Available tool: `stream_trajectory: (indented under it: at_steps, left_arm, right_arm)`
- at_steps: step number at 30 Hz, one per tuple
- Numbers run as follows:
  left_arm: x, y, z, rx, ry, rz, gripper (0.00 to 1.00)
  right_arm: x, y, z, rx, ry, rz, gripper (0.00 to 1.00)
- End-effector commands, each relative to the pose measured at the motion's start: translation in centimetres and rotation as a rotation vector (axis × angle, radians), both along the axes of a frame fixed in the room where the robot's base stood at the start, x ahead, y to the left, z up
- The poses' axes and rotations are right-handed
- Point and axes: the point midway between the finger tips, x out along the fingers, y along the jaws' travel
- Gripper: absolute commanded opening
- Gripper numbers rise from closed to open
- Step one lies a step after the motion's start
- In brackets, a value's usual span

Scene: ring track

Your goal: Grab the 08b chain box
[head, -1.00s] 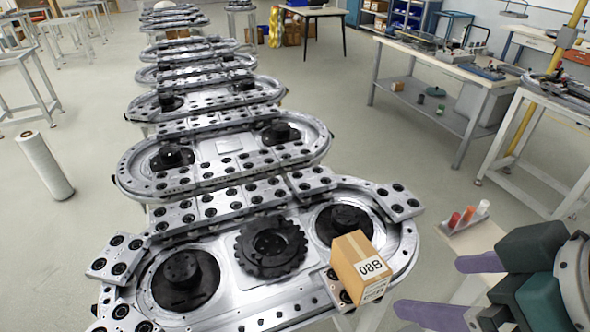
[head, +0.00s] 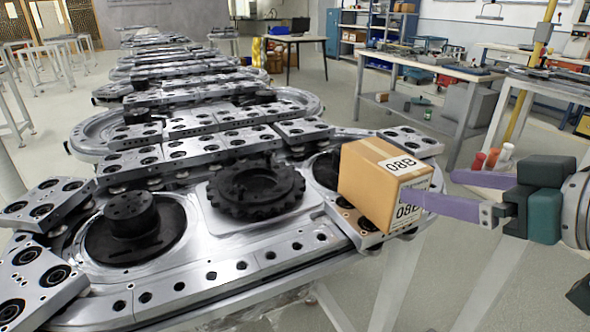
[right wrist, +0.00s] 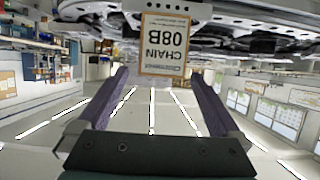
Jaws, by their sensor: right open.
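The 08B chain box (head: 372,188) is a brown carton with white 08B labels. It stands on the near right end of the metal ring track (head: 215,275). My right gripper (head: 445,192) is open, its purple fingers pointing left at the box; one finger overlaps the box's right side in the head view. In the right wrist view the box's label, reading CHAIN 08B upside down (right wrist: 163,45), lies ahead at the top, between the lines of the two open fingers (right wrist: 160,95). I cannot tell whether a finger touches the box. My left gripper is out of view.
The track carries a black toothed gear (head: 256,188) and black hubs (head: 130,215) left of the box. More ring tracks (head: 175,95) run away behind it. Workbenches (head: 430,66) stand at the back right. Small red and white bottles (head: 493,157) stand behind my right gripper.

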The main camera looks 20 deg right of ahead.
Motion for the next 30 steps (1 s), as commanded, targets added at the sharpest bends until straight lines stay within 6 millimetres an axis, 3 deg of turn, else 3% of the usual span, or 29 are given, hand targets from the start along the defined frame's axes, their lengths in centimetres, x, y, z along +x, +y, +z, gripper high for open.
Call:
stream_trajectory:
  at_steps: [9, 17, 24, 30]
  left_arm:
    - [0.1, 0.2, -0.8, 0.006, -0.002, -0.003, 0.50]
    - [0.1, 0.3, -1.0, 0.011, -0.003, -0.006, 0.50]
    - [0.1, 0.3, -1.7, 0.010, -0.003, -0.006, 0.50]
    - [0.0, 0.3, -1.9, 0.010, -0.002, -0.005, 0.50]
  right_arm:
    - [4.5, 0.4, -1.8, 0.000, 0.000, -0.001, 1.00]
    - [6.1, 0.7, -2.4, 0.001, 0.001, 0.000, 1.00]
    - [9.2, 1.2, -3.7, 0.000, 0.001, 0.000, 1.00]
    - [10.3, 1.3, -4.1, -0.002, 0.003, 0.001, 1.00]
